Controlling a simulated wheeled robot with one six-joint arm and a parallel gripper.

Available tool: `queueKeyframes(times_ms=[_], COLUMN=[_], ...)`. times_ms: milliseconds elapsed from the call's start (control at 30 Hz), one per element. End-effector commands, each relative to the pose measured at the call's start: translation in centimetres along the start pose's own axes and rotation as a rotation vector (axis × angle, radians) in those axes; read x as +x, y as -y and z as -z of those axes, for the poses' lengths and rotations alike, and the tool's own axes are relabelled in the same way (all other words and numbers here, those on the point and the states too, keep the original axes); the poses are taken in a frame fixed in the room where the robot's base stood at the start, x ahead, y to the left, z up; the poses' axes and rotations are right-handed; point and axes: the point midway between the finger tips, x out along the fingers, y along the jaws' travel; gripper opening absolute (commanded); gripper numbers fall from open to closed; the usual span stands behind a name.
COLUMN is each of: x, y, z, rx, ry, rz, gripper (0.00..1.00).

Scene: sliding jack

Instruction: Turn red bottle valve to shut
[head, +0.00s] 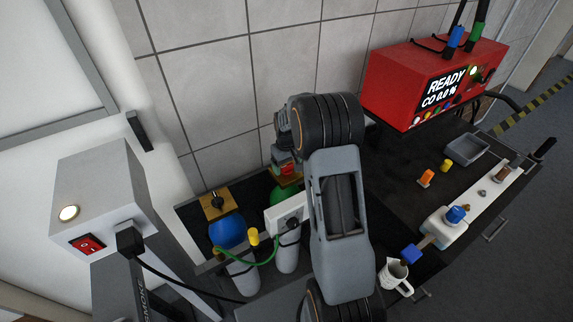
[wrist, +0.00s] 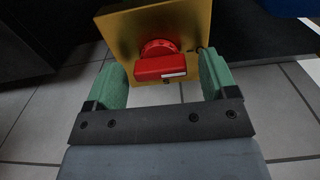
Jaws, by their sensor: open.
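The red valve handle (wrist: 160,67) sits on a yellow-brass block (wrist: 120,30) in the wrist view. Its bar lies crosswise, with a white mark at its right end. My gripper (wrist: 162,80) is open, with one green finger on each side of the handle. Gaps show between both fingers and the bar. In the head view the red valve (head: 287,169) shows small above the green-topped bottle (head: 284,194), partly hidden by my arm. The fingers are too hidden there to make out.
A blue-topped bottle (head: 228,232) with a black-knobbed brass valve (head: 214,201) stands to the left. A green hose (head: 262,262) runs in front of the bottles. A red READY unit (head: 425,85), a white jug (head: 393,277) and small items on the dark bench lie right.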

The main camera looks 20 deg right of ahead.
Motion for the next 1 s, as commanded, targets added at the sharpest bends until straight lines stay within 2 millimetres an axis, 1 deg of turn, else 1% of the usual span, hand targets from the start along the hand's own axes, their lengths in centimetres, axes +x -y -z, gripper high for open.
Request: queueKeyframes(times_ms=[33,67,533,767,1000], x=[-0.01,-0.01,-0.04,-0.01,0.08], y=[0.00,0.00,0.01,0.02,0.02], z=[0.00,0.00,0.01,0.01,0.03], rx=[0.000,0.000,0.000,0.021,0.150], ry=[0.000,0.000,0.000,0.000,-0.001], rz=[0.000,0.000,0.000,0.000,0.000], gripper=[0.78,0.75,0.30,0.29,0.29])
